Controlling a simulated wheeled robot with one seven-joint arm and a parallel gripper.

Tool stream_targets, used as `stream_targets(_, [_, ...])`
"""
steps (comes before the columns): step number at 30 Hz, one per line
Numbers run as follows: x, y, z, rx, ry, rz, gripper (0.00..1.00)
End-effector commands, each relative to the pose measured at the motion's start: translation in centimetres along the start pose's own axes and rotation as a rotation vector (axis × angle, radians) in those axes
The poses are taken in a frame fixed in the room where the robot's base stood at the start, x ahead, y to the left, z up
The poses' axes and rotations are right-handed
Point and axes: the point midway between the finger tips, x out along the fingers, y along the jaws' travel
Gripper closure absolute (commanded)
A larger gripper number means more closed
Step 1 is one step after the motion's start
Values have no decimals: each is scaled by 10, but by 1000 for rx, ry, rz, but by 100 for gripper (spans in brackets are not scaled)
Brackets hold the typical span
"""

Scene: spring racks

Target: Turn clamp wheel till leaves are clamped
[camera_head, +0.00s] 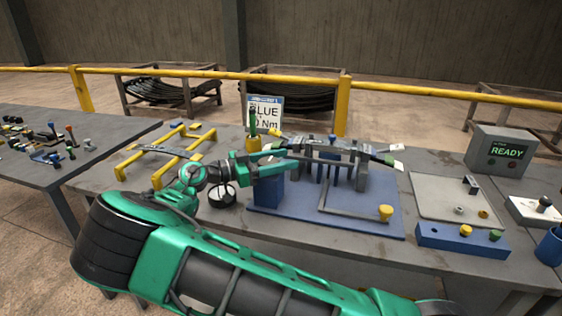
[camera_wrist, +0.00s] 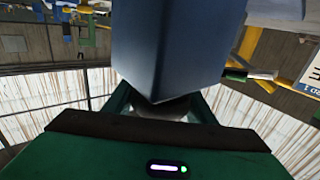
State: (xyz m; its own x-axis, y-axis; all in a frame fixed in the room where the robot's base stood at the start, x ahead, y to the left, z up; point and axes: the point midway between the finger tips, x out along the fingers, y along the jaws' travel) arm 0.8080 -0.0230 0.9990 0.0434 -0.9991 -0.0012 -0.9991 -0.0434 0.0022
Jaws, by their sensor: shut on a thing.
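The clamp fixture stands on a blue base plate (camera_head: 375,222), with a grey frame (camera_head: 361,172) and blue posts. Leaves (camera_head: 385,160) lie lengthwise through it, their right end sticking out. My gripper (camera_head: 282,160) is at the fixture's left end, above a blue block (camera_head: 268,192). In the wrist view, the blue block (camera_wrist: 172,45) fills the middle. A dark rounded part (camera_wrist: 165,108) shows between my green fingers, probably the clamp wheel; my gripper is shut on it. The block hides most of it. I cannot tell how tightly the leaves are pressed.
A bent rod with a yellow knob (camera_head: 386,212) lies across the plate's front. A yellow rack (camera_head: 158,172) stands left, a grey tray (camera_head: 450,200) and a blue holder (camera_head: 462,240) right. A box reading READY (camera_head: 502,150) and a sign (camera_head: 264,113) stand behind.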

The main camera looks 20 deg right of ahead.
Motion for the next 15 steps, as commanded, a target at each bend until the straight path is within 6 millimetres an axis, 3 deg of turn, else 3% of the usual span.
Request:
stream_targets(6, [-2, -2, 0, 0, 0, -8, 72])
stream_targets(7, [-2, -2, 0, 0, 0, -8, 47])
stream_targets(9, [-2, -2, 0, 0, 0, -8, 31])
stream_targets(15, [-1, -1, 0, 1, 0, -5, 31])
